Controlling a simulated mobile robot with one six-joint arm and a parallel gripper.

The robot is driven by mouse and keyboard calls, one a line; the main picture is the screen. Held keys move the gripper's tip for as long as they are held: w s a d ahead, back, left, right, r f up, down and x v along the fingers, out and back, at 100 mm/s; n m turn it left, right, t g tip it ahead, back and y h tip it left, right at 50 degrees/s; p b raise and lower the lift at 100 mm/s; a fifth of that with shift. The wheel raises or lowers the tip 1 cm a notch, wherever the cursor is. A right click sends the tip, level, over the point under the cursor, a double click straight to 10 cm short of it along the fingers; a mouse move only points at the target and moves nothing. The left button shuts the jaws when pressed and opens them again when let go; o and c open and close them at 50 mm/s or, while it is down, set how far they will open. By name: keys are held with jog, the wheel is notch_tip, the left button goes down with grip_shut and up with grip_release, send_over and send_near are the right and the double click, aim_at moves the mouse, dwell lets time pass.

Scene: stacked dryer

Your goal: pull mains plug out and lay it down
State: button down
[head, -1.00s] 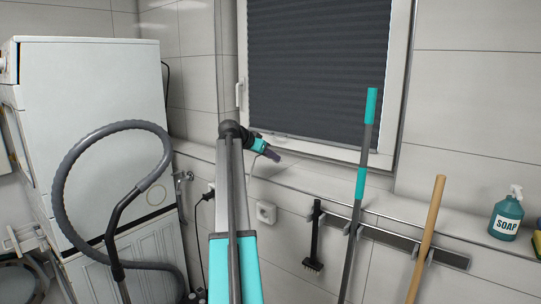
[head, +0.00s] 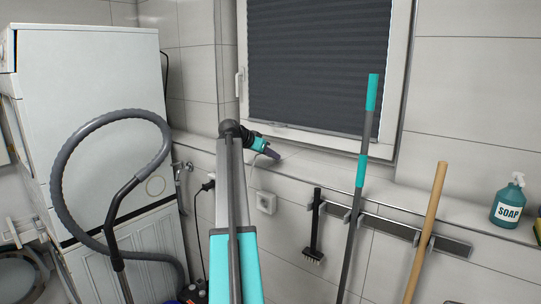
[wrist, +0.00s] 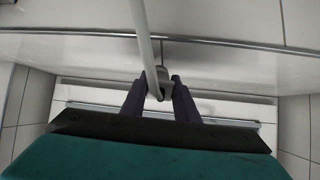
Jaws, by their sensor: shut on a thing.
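My gripper (head: 272,153) is at the end of my arm in the head view, in front of the sill below the window. In the wrist view my gripper (wrist: 160,98) has its two dark fingers shut on the grey mains plug (wrist: 161,76). The plug's pale cable (wrist: 143,35) runs from it toward the top of the picture. A pale cable (head: 251,173) also hangs below the gripper in the head view. The plug itself is hardly visible there. A white wall socket (head: 266,203) is below and apart from the gripper, with no plug visible in it.
A black plug (head: 208,186) with a black cable sits at the wall to the left. The stacked dryer (head: 90,120) and a grey hose (head: 62,190) stand left. A rail (head: 400,232) holds a brush and poles at right. A soap bottle (head: 508,205) stands on the ledge.

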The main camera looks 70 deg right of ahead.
jog(key=c, duration=1.3)
grip_release()
jog(key=shift+a, duration=0.1)
jog(key=b+v, duration=0.3)
jog(key=v, duration=1)
jog(key=shift+a+r, duration=0.25)
